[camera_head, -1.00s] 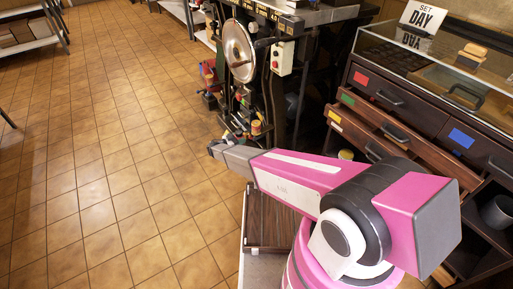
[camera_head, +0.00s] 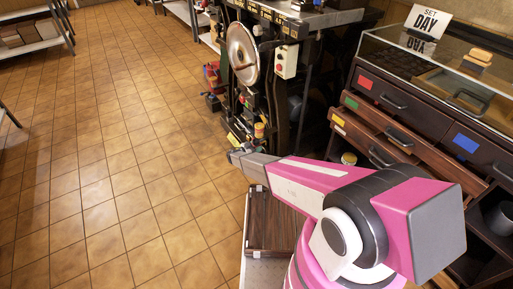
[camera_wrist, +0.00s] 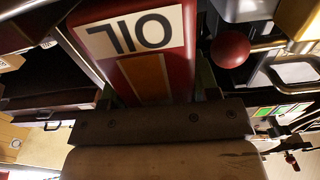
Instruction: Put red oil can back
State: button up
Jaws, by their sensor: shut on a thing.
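The red oil can (camera_wrist: 150,72) fills the upper middle of the wrist view, with a white label reading OIL that appears upside down. My gripper (camera_wrist: 160,85) is shut on it, and the fingers lie along its two sides. The can's far end is out of frame. In the head view my gripper (camera_head: 236,158) is at the end of the pink arm, in front of the black press (camera_head: 262,95). I cannot make out the can there.
A red ball knob (camera_wrist: 230,48) shows right of the can in the wrist view. A brown tray (camera_head: 262,225) lies below my arm. A dark drawer cabinet (camera_head: 400,110) with some drawers pulled out stands on the right. The tiled floor (camera_head: 110,170) on the left is open.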

jog(key=shift+f, duration=0.15)
jog(key=o, duration=0.8)
jog(key=v, duration=1.2)
